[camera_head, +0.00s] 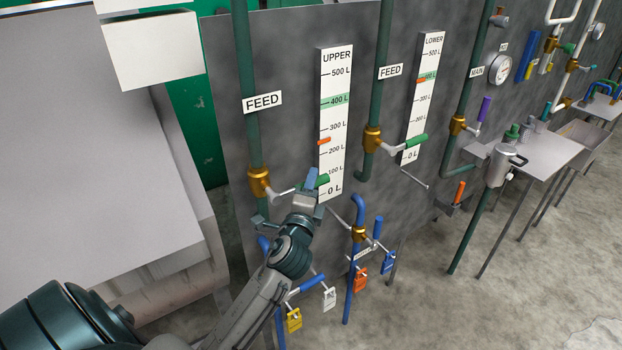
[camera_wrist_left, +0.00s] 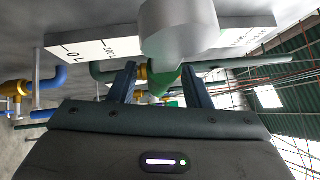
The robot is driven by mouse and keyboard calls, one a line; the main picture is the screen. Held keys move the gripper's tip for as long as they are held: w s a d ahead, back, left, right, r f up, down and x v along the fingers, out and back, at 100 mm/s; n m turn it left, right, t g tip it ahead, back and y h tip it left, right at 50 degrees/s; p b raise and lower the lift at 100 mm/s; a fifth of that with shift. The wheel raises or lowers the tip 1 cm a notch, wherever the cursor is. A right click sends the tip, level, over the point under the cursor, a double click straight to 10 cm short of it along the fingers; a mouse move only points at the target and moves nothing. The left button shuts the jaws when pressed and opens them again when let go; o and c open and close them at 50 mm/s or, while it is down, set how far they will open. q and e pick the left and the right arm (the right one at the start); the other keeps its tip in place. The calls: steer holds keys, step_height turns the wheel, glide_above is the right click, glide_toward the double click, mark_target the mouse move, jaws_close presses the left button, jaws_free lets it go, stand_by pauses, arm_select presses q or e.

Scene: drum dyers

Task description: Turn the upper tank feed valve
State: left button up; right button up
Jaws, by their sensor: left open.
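The upper feed valve has a brass body (camera_head: 260,182) on the green pipe under the left FEED label (camera_head: 262,101). Its silver lever runs right and ends in a green handle (camera_head: 322,181), partly hidden by my left gripper in the head view. My left gripper (camera_head: 311,180) is at this handle, low on the UPPER gauge (camera_head: 334,110). In the left wrist view the two fingers (camera_wrist_left: 159,85) stand apart, with the green handle (camera_wrist_left: 164,80) showing between them; contact cannot be told. The gauge's orange marker (camera_head: 324,141) sits between 200 L and 300 L. My right gripper is not in view.
The lower feed valve (camera_head: 372,139) and LOWER gauge (camera_head: 423,95) are to the right. A grey bench (camera_head: 534,155) stands at right. The floor in front is open.

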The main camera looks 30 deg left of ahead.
arm_select(q)
steer(key=shift+w+a, duration=0.15)
steer(key=shift+w, duration=0.2)
jaws_close()
